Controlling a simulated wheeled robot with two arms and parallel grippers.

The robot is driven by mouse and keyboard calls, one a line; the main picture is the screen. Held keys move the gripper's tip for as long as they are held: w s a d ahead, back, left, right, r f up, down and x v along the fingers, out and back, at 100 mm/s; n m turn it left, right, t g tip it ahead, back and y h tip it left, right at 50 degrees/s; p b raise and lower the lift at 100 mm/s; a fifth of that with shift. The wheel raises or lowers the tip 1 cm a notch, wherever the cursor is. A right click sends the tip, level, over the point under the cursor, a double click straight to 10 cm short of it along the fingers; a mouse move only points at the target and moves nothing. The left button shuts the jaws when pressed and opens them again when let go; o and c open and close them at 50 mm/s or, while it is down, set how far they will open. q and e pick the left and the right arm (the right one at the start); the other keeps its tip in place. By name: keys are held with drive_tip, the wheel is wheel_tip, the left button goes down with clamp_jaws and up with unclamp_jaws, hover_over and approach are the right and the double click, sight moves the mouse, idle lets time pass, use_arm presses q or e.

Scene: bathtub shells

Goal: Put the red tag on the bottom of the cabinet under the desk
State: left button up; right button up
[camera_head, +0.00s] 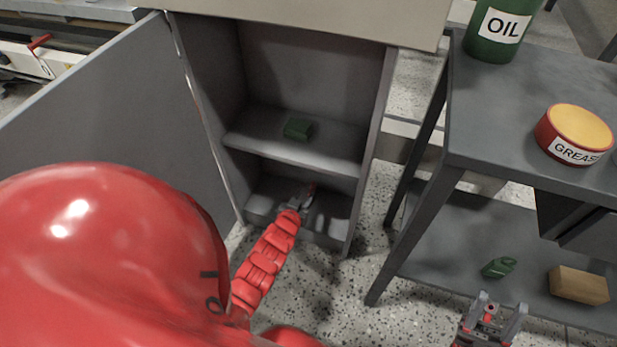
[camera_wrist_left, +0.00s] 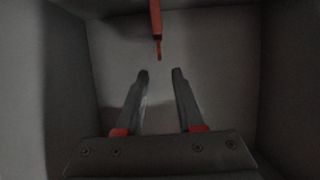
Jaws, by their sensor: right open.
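The grey cabinet (camera_head: 378,120) stands open under the desk top. My left gripper (camera_head: 303,196) reaches into its bottom compartment. In the left wrist view my left gripper (camera_wrist_left: 160,74) has its two fingers apart with nothing between them. The thin red tag (camera_wrist_left: 156,22) lies just beyond the fingertips, apart from them, on the compartment's pale surface. In the head view only a bit of red (camera_head: 311,188) shows at the gripper's tip. My right gripper (camera_head: 490,312) is open and empty at the lower right.
A green object (camera_head: 298,128) sits on the cabinet's middle shelf. The open door (camera_head: 110,110) stands at left. At right, a dark table (camera_head: 490,110) holds a green oil can (camera_head: 495,35) and a grease tin (camera_head: 575,135). Its lower shelf holds a green item (camera_head: 498,268) and a wooden block (camera_head: 578,286).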

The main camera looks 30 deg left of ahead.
use_arm(q)
drive_tip(key=p+v, duration=0.1)
drive_tip(key=v, duration=0.3)
idle(0.5)
